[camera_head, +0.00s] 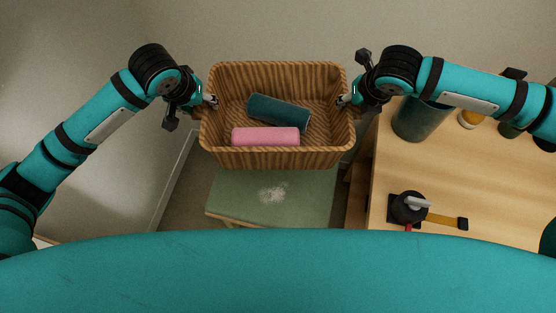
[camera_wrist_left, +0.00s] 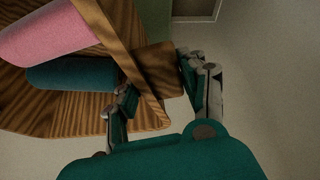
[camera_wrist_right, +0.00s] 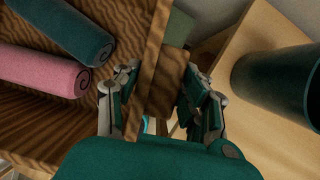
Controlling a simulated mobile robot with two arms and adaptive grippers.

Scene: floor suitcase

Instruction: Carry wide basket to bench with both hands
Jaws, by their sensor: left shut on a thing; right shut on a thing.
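The wide brown wooden-looking basket (camera_head: 278,158) hangs between my two grippers in the head view. A pink roll (camera_head: 265,137) and a dark teal roll (camera_head: 279,112) lie inside it. My left gripper (camera_head: 211,101) is shut on the basket's left end; its fingers (camera_wrist_left: 155,95) straddle the wall in the left wrist view. My right gripper (camera_head: 344,99) is shut on the basket's right end, with fingers (camera_wrist_right: 158,95) either side of the wall in the right wrist view. The bench (camera_head: 230,203) with a green top shows below the basket, partly hidden by it.
A wooden table (camera_head: 480,190) stands close on the right. It holds a dark green cylinder (camera_head: 418,118), a black device with a grey lever (camera_head: 409,207) and small jars (camera_head: 471,118). A pale speckled patch (camera_head: 272,192) marks the bench top. A wall is at the left.

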